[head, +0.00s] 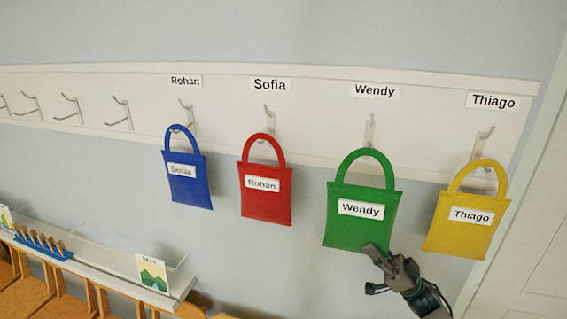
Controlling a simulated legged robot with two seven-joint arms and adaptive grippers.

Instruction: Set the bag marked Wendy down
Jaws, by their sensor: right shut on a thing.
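The green bag marked Wendy (360,228) is upright at the hook under the Wendy label (374,91). The top of its handle is close to that hook (370,130); I cannot tell whether it rests on it. My right gripper (374,250) is at the bag's lower right edge, shut on the bag. My left gripper is not in view.
A blue bag marked Sofia (188,190) is under the Rohan label, and a red bag marked Rohan (266,205) under the Sofia label. A yellow bag marked Thiago (462,232) is close on the right. Empty hooks (70,108) are at left, above a shelf (120,278).

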